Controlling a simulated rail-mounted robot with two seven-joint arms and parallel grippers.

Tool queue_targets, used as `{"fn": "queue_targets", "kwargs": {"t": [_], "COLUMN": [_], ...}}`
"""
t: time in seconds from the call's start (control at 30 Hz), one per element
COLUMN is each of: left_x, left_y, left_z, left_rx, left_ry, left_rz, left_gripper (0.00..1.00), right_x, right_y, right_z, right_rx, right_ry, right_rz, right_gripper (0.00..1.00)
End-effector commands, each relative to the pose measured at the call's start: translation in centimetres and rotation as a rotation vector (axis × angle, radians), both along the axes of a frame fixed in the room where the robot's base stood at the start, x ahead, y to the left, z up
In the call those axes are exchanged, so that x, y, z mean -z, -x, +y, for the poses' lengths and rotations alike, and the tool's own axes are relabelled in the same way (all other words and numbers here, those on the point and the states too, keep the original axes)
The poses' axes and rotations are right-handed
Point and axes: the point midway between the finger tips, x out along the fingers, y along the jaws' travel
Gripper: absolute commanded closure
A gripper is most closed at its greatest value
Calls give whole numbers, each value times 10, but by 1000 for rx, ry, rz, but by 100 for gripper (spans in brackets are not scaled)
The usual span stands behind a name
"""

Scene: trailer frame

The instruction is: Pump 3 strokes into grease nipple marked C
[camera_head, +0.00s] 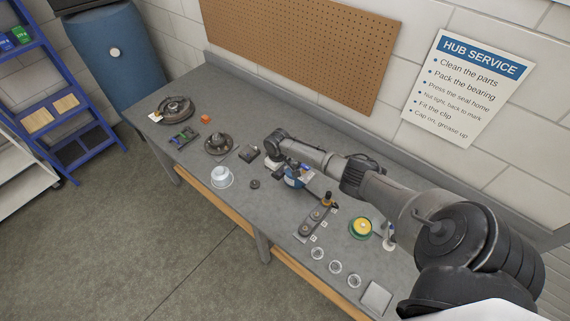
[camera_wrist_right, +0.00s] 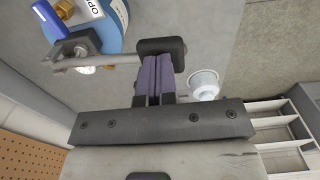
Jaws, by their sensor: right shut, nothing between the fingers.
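The blue grease pump (camera_head: 294,178) stands mid-bench, partly behind my right arm in the head view. In the right wrist view its blue body (camera_wrist_right: 90,22) is at top left, with a metal lever (camera_wrist_right: 105,60) ending in a black grip (camera_wrist_right: 161,46). My right gripper (camera_head: 271,161) is shut and empty; its purple fingers (camera_wrist_right: 153,78) are against or just beside that grip, contact unclear. A grey block (camera_head: 312,220) with round fittings and small white tags lies in front of the pump; the tag letters are unreadable, so I cannot tell which nipple is C. My left gripper is out of view.
A white cup (camera_head: 222,177) stands left of the pump, near the front edge. A yellow-green tin (camera_head: 361,228), several clear rings (camera_head: 336,267) and a pale square (camera_head: 376,297) lie to the right. Hub parts (camera_head: 218,144) are at left.

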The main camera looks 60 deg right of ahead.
Motion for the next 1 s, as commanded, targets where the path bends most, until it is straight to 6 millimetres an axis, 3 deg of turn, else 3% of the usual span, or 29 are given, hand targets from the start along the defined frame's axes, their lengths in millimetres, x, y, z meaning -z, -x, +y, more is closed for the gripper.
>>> {"fn": "queue_targets", "kwargs": {"t": [0.2, 0.67, 1.0], "left_x": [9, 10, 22], "left_y": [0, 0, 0], "left_z": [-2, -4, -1], "left_rx": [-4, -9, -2], "left_ry": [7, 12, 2], "left_rz": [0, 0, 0], "left_gripper": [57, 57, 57], "right_x": [14, 16, 30], "right_y": [-1, -1, -1], "right_z": [3, 3, 4], "right_rx": [0, 0, 0], "right_ry": [-1, -1, -1], "right_rz": [0, 0, 0], "right_gripper": [100, 100, 100]}}
